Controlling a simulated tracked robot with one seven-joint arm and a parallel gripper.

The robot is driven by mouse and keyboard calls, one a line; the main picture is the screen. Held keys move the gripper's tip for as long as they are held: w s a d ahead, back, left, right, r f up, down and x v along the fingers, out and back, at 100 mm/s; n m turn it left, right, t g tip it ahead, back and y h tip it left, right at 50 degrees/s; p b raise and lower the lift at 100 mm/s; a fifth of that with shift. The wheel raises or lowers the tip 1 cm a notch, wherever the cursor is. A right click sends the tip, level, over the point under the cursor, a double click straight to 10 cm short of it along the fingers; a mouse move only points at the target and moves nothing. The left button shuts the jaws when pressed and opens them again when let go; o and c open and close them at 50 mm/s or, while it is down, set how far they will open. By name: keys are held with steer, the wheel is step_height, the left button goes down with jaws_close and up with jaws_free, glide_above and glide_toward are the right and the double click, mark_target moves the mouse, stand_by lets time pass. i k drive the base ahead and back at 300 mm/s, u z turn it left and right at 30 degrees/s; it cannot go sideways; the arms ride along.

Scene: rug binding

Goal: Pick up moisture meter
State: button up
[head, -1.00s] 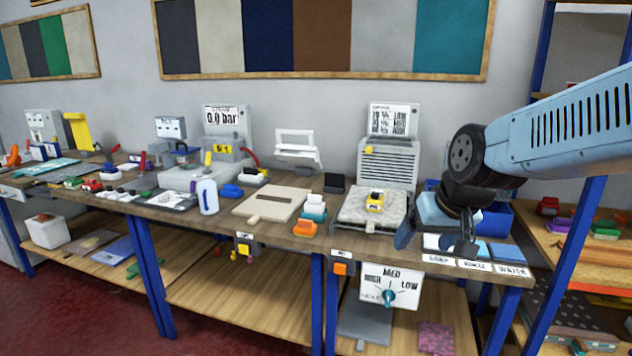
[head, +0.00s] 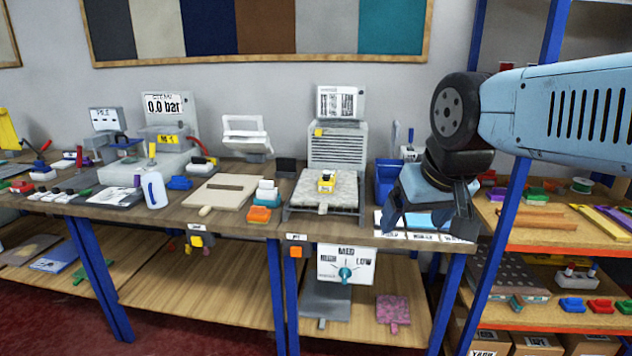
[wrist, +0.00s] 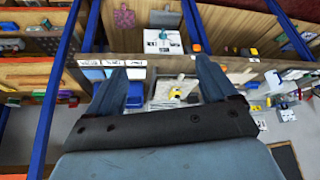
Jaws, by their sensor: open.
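A small yellow device with a dark and white top, which looks like the moisture meter (head: 327,184), sits on a pale textured pad (head: 343,190) on the workbench. It also shows in the wrist view (wrist: 178,94), between and beyond the fingers, nearer the right one. My gripper (head: 427,218) is open and empty, pointing down at the right end of the bench. In the head view it is to the right of the yellow device and apart from it. In the wrist view my gripper (wrist: 160,78) has its two fingers spread wide.
A grey vented unit (head: 337,147) stands behind the pad. An orange block (head: 259,214) and a pale board (head: 222,190) lie to its left. A blue bin (head: 388,178) is behind my gripper. A blue-framed shelf rack (head: 560,235) stands at the right.

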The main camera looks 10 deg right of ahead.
mark_target(323, 187)
steer(key=u, duration=0.55)
steer(key=k, duration=0.65)
steer(key=u, duration=0.95)
steer(key=k, duration=0.65)
steer(key=u, duration=0.65)
steer(key=i, duration=1.6)
steer(key=z, duration=0.35)
steer(key=i, duration=1.1)
steer(key=z, duration=0.55)
steer(key=i, duration=1)
steer(key=z, duration=1.3)
steer(key=i, duration=0.8)
steer(key=z, duration=0.65)
